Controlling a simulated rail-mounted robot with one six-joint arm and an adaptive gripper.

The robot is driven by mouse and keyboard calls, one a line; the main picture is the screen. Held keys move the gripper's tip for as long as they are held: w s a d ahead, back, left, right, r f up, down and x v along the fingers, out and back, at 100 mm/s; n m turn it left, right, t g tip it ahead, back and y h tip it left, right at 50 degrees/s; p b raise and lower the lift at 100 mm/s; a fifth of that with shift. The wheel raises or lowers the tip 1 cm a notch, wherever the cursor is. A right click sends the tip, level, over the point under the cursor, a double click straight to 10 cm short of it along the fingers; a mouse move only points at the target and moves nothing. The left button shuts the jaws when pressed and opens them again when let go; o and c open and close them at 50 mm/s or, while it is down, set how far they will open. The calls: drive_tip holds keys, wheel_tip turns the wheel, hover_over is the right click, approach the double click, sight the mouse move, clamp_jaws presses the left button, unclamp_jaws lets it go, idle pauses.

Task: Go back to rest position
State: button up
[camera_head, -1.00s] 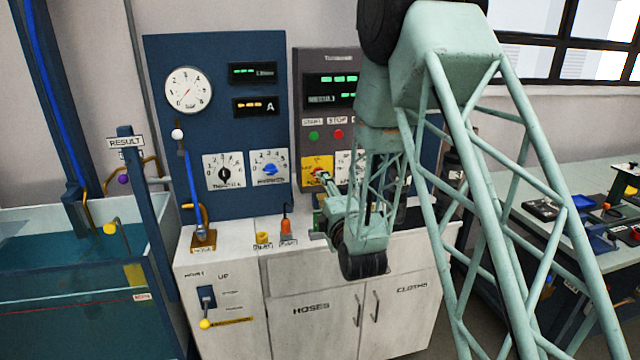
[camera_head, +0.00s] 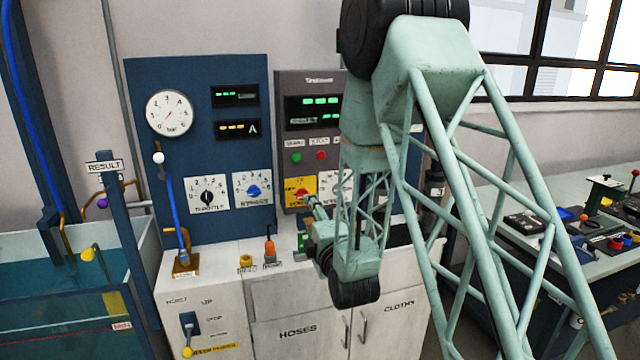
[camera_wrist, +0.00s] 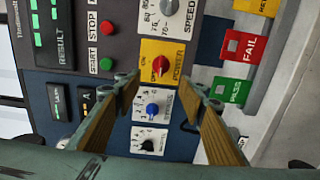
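My gripper (camera_head: 312,206) is in front of the control panels, near the yellow POWER plate (camera_head: 300,191). In the wrist view my gripper (camera_wrist: 164,88) shows two fingers spread wide apart with nothing between them. The red POWER knob (camera_wrist: 160,65) on its yellow plate lies just beyond the gap between the fingertips; the fingers do not appear to touch it. The grey panel's readout (camera_head: 313,111) is lit. My arm hides part of the grey panel in the head view.
A blue panel (camera_head: 232,75) with a gauge and dials stands at the left, beside a water tank (camera_head: 120,317). A white cabinet (camera_head: 270,310) sits below. A bench (camera_head: 490,190) with tools is at the right. Red FAIL (camera_wrist: 240,48) and green tiles show in the wrist view.

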drive_tip(key=s+d+r+m+g+h, duration=0.2)
drive_tip(key=s+d+r+m+g, duration=0.1)
drive_tip(key=s+d+r+m, duration=0.45)
drive_tip(key=s+d+r+m+g+h, duration=0.2)
drive_tip(key=s+d+r+m+g, duration=0.2)
drive_tip(key=s+d, duration=0.6)
drive_tip(key=s+d+r+m+g, duration=0.1)
drive_tip(key=s+d+m+g, duration=0.1)
drive_tip(key=s, duration=1.2)
drive_tip(key=s+d+m+g+h, duration=0.1)
drive_tip(key=s+d+m+g, duration=0.1)
drive_tip(key=s, duration=1.2)
drive_tip(key=s+d+r+m+g, duration=0.1)
drive_tip(key=s+d+m, duration=0.3)
drive_tip(key=s, duration=1)
drive_tip(key=shift+r+m+g+h+p, duration=0.35)
drive_tip(key=shift+m+g, duration=0.15)
drive_tip(key=shift+m, duration=0.45)
drive_tip(key=shift+f, duration=0.15)
drive_tip(key=shift+f+b, duration=0.55)
drive_tip(key=shift+b, duration=0.1)
drive_tip(key=shift+r, duration=0.1)
